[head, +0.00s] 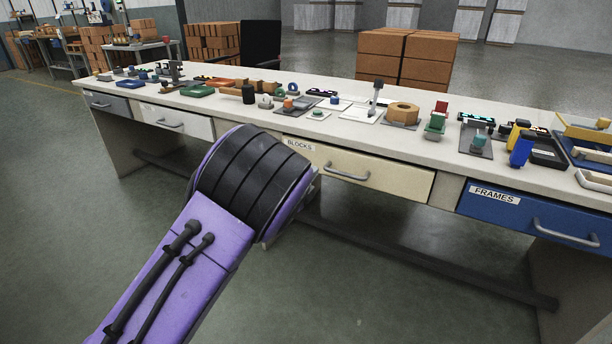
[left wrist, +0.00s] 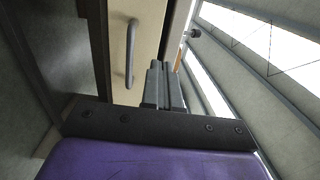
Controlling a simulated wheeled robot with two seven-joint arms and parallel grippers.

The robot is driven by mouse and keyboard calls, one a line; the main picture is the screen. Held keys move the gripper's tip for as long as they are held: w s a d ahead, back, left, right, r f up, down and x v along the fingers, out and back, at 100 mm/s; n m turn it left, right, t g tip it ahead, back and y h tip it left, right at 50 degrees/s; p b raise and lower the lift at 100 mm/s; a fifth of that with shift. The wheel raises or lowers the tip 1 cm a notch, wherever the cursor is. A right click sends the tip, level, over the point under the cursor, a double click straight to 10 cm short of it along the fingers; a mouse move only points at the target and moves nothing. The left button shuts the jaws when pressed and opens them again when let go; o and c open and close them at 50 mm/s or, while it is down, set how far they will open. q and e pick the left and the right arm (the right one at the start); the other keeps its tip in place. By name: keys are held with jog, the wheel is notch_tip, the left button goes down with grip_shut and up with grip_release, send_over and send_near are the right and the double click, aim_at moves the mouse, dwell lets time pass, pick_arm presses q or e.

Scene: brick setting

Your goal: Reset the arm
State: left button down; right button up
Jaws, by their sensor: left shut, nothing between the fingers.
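My left arm (head: 222,220), purple with a black ribbed joint, reaches up from the bottom left in the head view, in front of the workbench; its fingers are hidden there. In the left wrist view my left gripper (left wrist: 164,75) has its two grey fingers together, with nothing between them. The fingers are beside a beige drawer front (left wrist: 147,35) with a grey bar handle (left wrist: 131,54), and they are apart from the handle. My right gripper is in neither view.
The long workbench (head: 330,135) holds many small parts and trays. A cream drawer (head: 400,180) labelled BLOCKS and a blue drawer (head: 510,218) labelled FRAMES are on its front and look closed. Cardboard boxes (head: 430,58) and a black chair (head: 261,40) stand behind. Floor in front is clear.

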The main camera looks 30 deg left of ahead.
pick_arm(q)
jog(key=s+a+f+n+g+y, duration=0.2)
jog(key=s+f+n+g, duration=0.1)
jog(key=s+f+n, duration=0.5)
jog(key=s+a+f+n+g+y, duration=0.1)
jog(key=s+f+n+g+y, duration=0.1)
jog(key=s+f+n, duration=0.6)
jog(key=s+d+f+n+g, duration=0.2)
jog(key=s+f+n+g, duration=0.3)
jog(key=s+f, duration=0.6)
jog(key=s+d+f+n+g, duration=0.2)
jog(key=s+f+n+g, duration=0.35)
jog(key=s, duration=1.05)
notch_tip(320, 180, up, 20)
jog(key=s+m+p, duration=0.1)
jog(key=s+p, duration=0.1)
jog(key=p, duration=2.1)
jog(key=shift+t, duration=0.35)
jog(key=shift+d+m, duration=0.1)
jog(key=shift+m, duration=0.25)
